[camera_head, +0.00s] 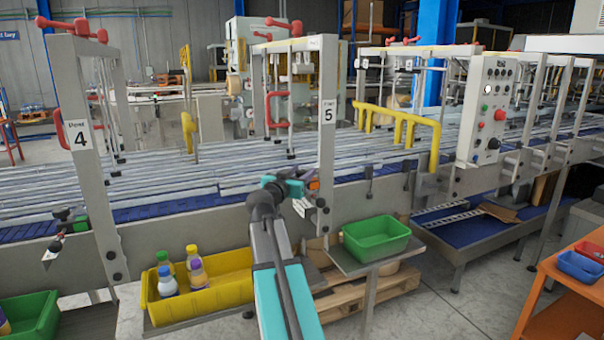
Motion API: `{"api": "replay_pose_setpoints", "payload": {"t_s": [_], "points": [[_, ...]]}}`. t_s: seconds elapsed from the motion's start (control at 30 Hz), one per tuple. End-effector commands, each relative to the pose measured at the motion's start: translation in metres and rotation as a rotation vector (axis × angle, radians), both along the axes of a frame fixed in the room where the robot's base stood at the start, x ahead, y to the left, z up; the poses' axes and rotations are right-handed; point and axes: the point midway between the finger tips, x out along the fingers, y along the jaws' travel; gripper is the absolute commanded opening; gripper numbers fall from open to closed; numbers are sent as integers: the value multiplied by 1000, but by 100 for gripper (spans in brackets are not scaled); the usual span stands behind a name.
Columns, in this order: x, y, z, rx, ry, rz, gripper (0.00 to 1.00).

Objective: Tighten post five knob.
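Post five (328,150) is a grey upright with a white label "5" (328,111), standing at the near side of the conveyor. My arm reaches up from the bottom to this post. My gripper (306,187), with teal and dark parts, is at the post's lower left side. A small orange part (313,184) shows right at its tip; I cannot tell whether it is the knob or part of the gripper. A dark round fitting (321,203) sits just below on the post. The gripper hides most of this area, and its fingers are too small to read.
Post four (85,160) stands at the left with a small green fitting (80,221). A yellow bin (225,290) with several bottles and a green bin (377,238) flank my arm. A control panel (487,110) and orange table (560,285) are at the right.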

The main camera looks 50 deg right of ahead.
Motion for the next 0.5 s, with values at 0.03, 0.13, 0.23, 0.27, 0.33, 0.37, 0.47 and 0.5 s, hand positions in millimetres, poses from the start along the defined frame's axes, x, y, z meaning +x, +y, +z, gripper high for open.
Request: {"api": "replay_pose_setpoints", "payload": {"t_s": [0.03, 0.13, 0.23, 0.27, 0.33, 0.37, 0.47, 0.5], "points": [[0, 0, 0, 0, 0, 0, 32], [0, 0, 0, 0, 0, -1, 15], [0, 0, 0, 0, 0, -1, 8], [0, 0, 0, 0, 0, -1, 8], [0, 0, 0, 0, 0, -2, 8], [0, 0, 0, 0, 0, -3, 8], [0, -1, 0, -1, 0, -7, 8], [0, -1, 0, -1, -1, -10, 8]]}}
